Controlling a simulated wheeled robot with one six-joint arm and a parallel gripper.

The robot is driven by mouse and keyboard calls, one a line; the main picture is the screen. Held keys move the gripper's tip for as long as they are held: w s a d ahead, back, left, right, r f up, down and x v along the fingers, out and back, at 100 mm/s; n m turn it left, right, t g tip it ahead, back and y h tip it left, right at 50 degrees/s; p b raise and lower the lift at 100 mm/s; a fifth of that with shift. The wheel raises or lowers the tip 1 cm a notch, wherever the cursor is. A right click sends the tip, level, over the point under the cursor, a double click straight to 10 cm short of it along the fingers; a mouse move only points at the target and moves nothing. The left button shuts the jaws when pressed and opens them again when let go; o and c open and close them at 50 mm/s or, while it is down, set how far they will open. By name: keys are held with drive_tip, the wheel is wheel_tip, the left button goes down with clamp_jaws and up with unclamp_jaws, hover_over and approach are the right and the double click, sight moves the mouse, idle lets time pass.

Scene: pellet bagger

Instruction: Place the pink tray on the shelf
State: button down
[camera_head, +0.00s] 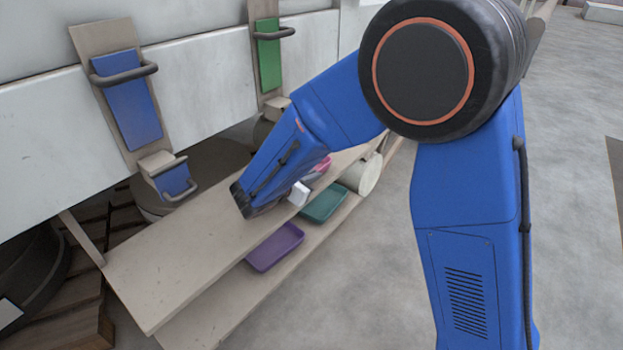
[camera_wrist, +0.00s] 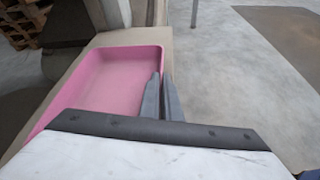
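The pink tray (camera_wrist: 115,75) fills the left middle of the wrist view, upright and empty. In the head view only a small pink part of it (camera_head: 323,165) shows behind my arm. The beige upper shelf (camera_head: 175,265) lies under it; I cannot tell whether the tray touches the board. My gripper (camera_wrist: 161,92) has its two grey fingers close together at the tray's right wall, one inside and one outside, pinching that wall. The tray's near side is hidden by my gripper's body. In the head view my arm hides the fingers.
A purple tray (camera_head: 275,246) and a teal tray (camera_head: 324,202) stand on the lower shelf (camera_head: 235,305). A pale cylinder (camera_head: 362,174) is at the shelf's far end. Blue (camera_head: 127,100) and green (camera_head: 268,55) panels with handles stand behind. The upper shelf's near half is clear.

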drive_tip(key=shift+f, duration=0.45)
drive_tip(key=shift+f, duration=0.1)
drive_tip(key=c, duration=2)
unclamp_jaws()
drive_tip(key=v, duration=1.2)
